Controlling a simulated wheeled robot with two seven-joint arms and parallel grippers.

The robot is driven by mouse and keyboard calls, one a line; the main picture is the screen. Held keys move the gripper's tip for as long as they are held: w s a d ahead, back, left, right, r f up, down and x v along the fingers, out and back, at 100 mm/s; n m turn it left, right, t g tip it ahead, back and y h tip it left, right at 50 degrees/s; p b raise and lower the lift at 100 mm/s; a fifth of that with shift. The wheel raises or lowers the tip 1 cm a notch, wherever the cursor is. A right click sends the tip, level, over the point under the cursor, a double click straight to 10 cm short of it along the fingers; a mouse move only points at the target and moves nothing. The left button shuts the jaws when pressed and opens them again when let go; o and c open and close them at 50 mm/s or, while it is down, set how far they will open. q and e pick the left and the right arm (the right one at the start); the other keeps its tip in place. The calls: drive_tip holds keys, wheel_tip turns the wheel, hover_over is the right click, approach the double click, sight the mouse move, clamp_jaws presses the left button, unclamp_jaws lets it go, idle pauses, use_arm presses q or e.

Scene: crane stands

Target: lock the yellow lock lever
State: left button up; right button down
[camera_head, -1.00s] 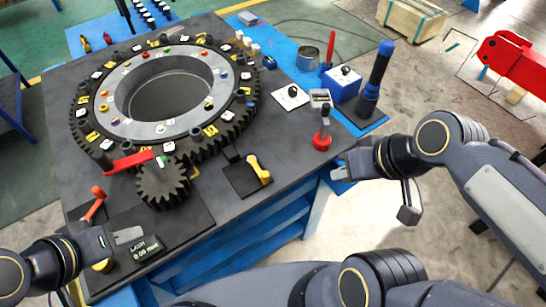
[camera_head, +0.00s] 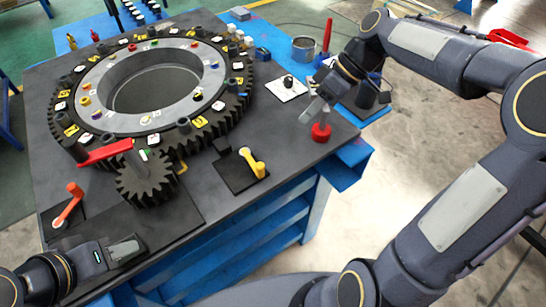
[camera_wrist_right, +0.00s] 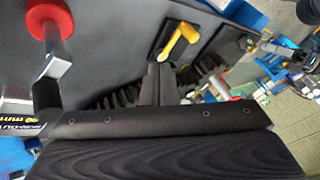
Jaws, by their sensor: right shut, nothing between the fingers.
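The yellow lock lever (camera_head: 254,165) stands on a small black base plate (camera_head: 238,176) near the table's front edge, right of the small gear. It also shows in the right wrist view (camera_wrist_right: 180,42), tilted, near the top middle. My right gripper (camera_head: 311,110) is over the table's right part, right of and above the lever in the head view, apart from it. It is shut and empty; its fingers also show in the right wrist view (camera_wrist_right: 158,85). My left gripper (camera_head: 125,250) is low at the front left, away from the lever; its jaw gap cannot be made out.
An orange lever (camera_head: 68,205) is at left. A white card (camera_head: 287,88) lies behind.

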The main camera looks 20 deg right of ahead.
idle(0.3)
approach(252, 159)
drive_tip(key=f, duration=0.1)
drive_tip(key=s+d+f, duration=0.1)
drive_tip(key=f, duration=0.1)
drive_tip(key=shift+d+f, duration=0.1)
drive_tip(key=shift+d, duration=0.15)
drive_tip(key=s+a, duration=0.1)
drive_tip(key=s+a+p, duration=0.1)
drive_tip(key=shift+a+f, duration=0.1)
drive_tip(key=shift+a, duration=0.2)
drive_tip(key=shift+s+a, duration=0.25)
drive_tip(key=shift+a, duration=0.05)
